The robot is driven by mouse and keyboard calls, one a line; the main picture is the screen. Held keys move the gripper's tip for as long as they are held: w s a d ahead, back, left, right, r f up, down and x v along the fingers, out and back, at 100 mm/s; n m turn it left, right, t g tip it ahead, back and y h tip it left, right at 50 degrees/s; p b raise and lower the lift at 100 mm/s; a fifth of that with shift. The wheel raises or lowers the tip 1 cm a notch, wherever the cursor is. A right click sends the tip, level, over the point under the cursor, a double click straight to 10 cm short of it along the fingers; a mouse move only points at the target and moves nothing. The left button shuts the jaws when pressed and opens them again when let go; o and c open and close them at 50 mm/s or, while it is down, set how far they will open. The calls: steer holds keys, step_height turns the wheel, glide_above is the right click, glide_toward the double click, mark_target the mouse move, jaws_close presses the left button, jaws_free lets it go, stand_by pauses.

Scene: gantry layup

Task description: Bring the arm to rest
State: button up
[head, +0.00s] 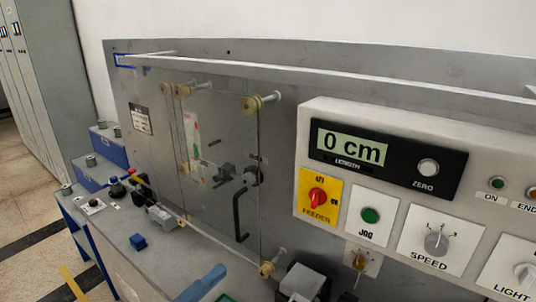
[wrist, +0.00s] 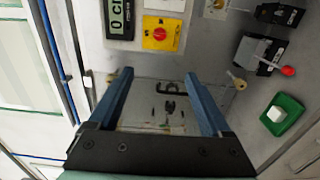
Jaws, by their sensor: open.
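My gripper (wrist: 158,74) shows in the wrist view with its two blue fingers spread wide apart. Nothing is held between them. Beyond the fingers is the clear guard panel (wrist: 150,92) with its black crank handle (wrist: 171,88). In the head view the same panel (head: 222,125) is on the upright grey machine face, with the black handle (head: 238,215) hanging down. A blue shape (head: 203,284) enters at the bottom edge of the head view; I cannot tell whether it is one of my fingers.
The control box (head: 400,140) reads "0 cm"; its red feeder knob (head: 317,199) sits on a yellow plate. A green tray (wrist: 290,125) holds a white block (wrist: 276,114). A lever with a red knob (wrist: 288,71) sticks out nearby.

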steer(key=w+d+r+m+t+y, duration=0.2)
steer(key=w+r+m+y, duration=0.1)
steer(key=r, duration=0.4)
steer(key=w+d+r+m+t+y, duration=0.2)
steer(key=w+r+m, duration=0.15)
steer(key=r, duration=0.35)
steer(key=s+d+r+m+t+y, duration=0.1)
steer(key=s+r+t+y, duration=0.1)
steer(key=r, duration=0.5)
steer(key=s+d+r+m+t+y, duration=0.1)
steer(key=s+r+m+t, duration=0.1)
steer(key=s+r+t, duration=0.2)
steer(key=s+d+r+m+t+y+b, duration=0.1)
steer(key=s+r, duration=0.4)
steer(key=r, duration=0.6)
steer(key=shift+s+d+t+y, duration=0.3)
steer(key=shift+s+t+y, duration=0.05)
steer(key=shift+t+y, duration=0.5)
steer(key=shift+m, duration=0.25)
